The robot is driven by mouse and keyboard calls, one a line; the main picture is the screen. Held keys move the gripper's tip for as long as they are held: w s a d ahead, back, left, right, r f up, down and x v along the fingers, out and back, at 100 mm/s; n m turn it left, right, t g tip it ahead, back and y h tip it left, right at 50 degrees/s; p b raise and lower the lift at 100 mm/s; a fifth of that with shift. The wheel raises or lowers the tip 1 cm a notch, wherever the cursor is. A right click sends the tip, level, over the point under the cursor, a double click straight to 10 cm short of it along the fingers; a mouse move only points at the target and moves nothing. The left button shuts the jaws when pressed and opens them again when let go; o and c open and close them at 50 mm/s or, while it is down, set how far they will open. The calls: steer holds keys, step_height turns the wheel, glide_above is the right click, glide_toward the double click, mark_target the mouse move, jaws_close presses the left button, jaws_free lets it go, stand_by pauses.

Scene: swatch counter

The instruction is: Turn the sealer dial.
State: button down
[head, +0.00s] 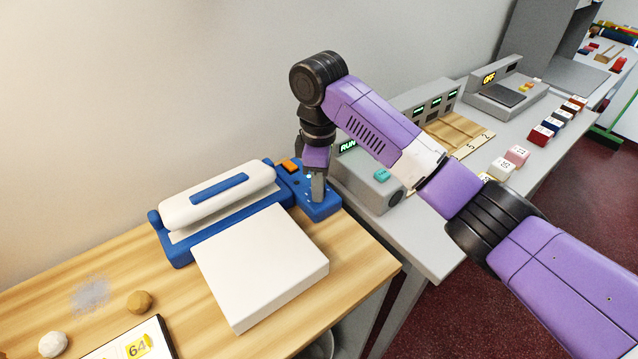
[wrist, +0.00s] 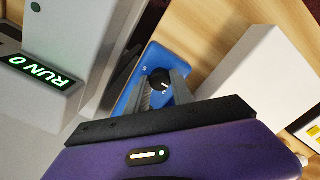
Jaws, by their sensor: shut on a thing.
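The sealer (head: 176,250) is a blue machine with a white roller-shaped top bar, on the wooden counter against the wall. Its blue control end (head: 325,207) carries an orange button (head: 290,165). The dial (wrist: 159,79) is a small black knob with a white mark, on the blue panel (wrist: 143,63) in the wrist view. My gripper (wrist: 160,86) points down at the panel with its fingers on either side of the dial, shut on it. In the head view my gripper (head: 318,190) hides the dial.
A white block (head: 262,262) stands right in front of the sealer. A grey unit with a teal button (head: 382,175) and a RUN display stands close to the right of my gripper. A tan ball (head: 139,301) and a white ball (head: 53,344) lie at front left.

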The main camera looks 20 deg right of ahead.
steer(key=shift+r+p, duration=0.15)
steer(key=shift+p, duration=0.15)
steer(key=m+p, duration=0.2)
steer(key=p, duration=0.1)
steer(key=shift+s+a+r+p, duration=0.1)
steer(key=shift+r+p, duration=0.1)
steer(key=shift+p, duration=0.15)
steer(key=m+p, duration=0.8)
steer(key=p, duration=0.1)
steer(key=shift+m, duration=0.3)
steer(key=m+p, duration=0.2)
steer(key=m, duration=0.1)
steer(key=shift+f+m+p, duration=0.1)
steer(key=shift+m+p, duration=0.2)
steer(key=m+p, duration=0.2)
steer(key=m, duration=0.4)
steer(key=shift+f, duration=0.1)
steer(key=m, duration=0.3)
steer(key=shift+m, duration=0.4)
steer(key=shift+w+m, duration=0.2)
steer(key=shift+m, duration=1.1)
